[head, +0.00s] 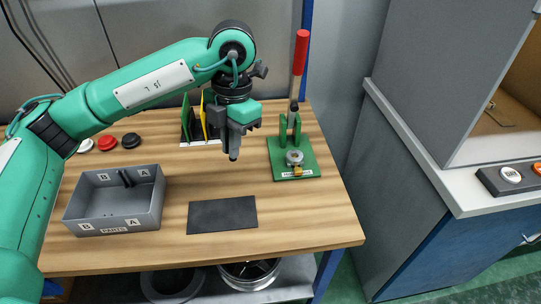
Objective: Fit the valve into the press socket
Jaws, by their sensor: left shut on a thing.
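The press stands on a green base (309,167) at the right of the table, with its long red-handled lever (300,52) upright. Its round grey metal socket (294,157) sits at the front of the base, with a small yellow-orange part just before it. My left gripper (233,156) points down above the table, left of the press and apart from it. It is shut on a small dark thing, taken to be the valve, which hardly shows between the fingers. My right gripper is not in view.
A grey bin (113,222) labelled A and B stands at the left, with dark pieces inside. A black mat (222,215) lies at the front middle. A rack with yellow and green plates (186,120) stands behind my gripper. Red and black round caps lie at back left.

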